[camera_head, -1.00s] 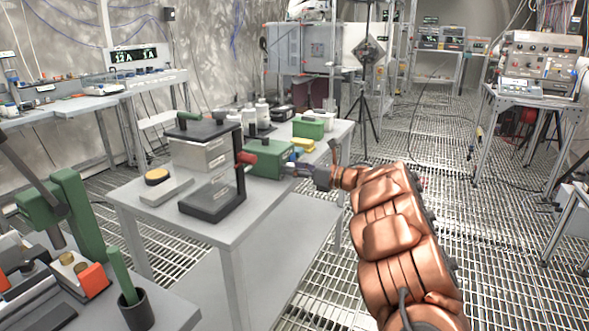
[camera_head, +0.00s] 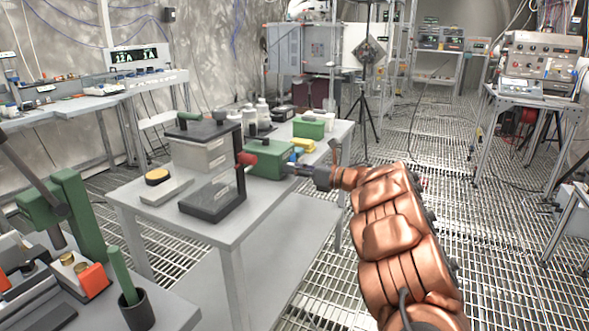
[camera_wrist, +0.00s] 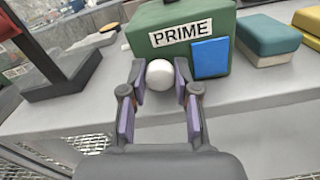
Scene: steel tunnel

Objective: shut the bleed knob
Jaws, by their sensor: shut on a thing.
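A green box (camera_wrist: 180,38) marked PRIME stands on the grey table, with a round white knob (camera_wrist: 160,74) on its near face. No label reading bleed is visible. My gripper (camera_wrist: 161,80) has its two fingers on either side of the white knob and is shut on it. In the head view my gripper (camera_head: 292,170) reaches in from the right to the green box (camera_head: 268,158); the knob is hidden there. A blue panel (camera_wrist: 210,58) is on the box's face, just right of the fingers.
The table's front edge (camera_wrist: 250,118) is close below my gripper. Grating floor (camera_head: 480,210) lies open at right.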

